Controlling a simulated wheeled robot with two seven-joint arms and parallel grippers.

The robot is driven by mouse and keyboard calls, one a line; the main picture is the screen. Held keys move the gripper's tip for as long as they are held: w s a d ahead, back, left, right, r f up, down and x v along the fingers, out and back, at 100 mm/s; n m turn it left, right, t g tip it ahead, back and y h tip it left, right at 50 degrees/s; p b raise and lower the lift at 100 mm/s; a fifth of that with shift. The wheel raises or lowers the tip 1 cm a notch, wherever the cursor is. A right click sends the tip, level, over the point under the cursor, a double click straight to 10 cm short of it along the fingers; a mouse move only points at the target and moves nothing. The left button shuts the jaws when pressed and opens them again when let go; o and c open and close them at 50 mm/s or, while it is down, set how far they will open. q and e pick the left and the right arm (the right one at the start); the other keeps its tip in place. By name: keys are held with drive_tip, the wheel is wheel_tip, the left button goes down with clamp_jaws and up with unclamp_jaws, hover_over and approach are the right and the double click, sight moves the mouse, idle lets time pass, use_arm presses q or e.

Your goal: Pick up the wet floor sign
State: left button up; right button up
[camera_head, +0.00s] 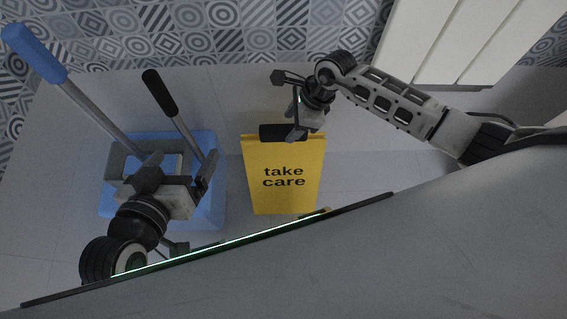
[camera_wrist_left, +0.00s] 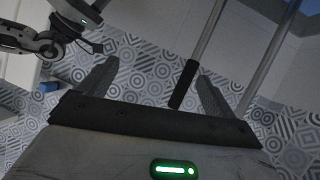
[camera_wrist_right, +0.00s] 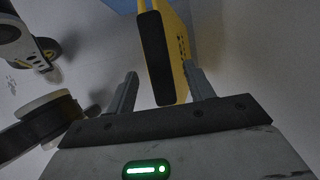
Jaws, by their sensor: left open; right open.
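The yellow wet floor sign (camera_head: 284,185), printed "take care", stands on the floor in the middle of the head view, with a black handle (camera_head: 282,132) along its top edge. My right gripper (camera_head: 294,134) is at the right end of that handle. In the right wrist view the sign (camera_wrist_right: 178,60) and its black handle (camera_wrist_right: 154,58) show ahead of the open fingers (camera_wrist_right: 162,88), with the handle's near end roughly between the fingertips. Contact cannot be told. My left gripper (camera_head: 182,170) is open over the blue mop bucket, apart from the sign.
The blue bucket (camera_head: 206,215) stands left of the sign, with a blue-handled pole (camera_head: 35,52) and a black-gripped pole (camera_head: 160,92) rising from it near my left gripper. A patterned tile wall (camera_head: 230,30) and white panels (camera_head: 450,40) lie behind. Floor right of the sign is clear.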

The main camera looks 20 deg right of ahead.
sight(288, 128)
drive_tip(key=b+x, duration=0.2)
drive_tip(key=x, duration=0.2)
drive_tip(key=shift+a+f, duration=0.2)
drive_tip(key=shift+w+a+f, duration=0.1)
drive_tip(key=shift+a+f, duration=0.1)
drive_tip(key=shift+f, duration=0.2)
use_arm(q)
drive_tip(key=shift+s+d+r+t+h, duration=0.1)
drive_tip(key=shift+d+r+t+h, duration=0.1)
drive_tip(key=shift+r, duration=0.2)
drive_tip(key=shift+s+d+r+t+h, duration=0.1)
drive_tip(key=shift+d+r+t+h, duration=0.1)
drive_tip(key=shift+r, duration=0.2)
drive_tip(key=shift+w+f, duration=0.1)
use_arm(e)
drive_tip(key=shift+r, duration=0.1)
clamp_jaws()
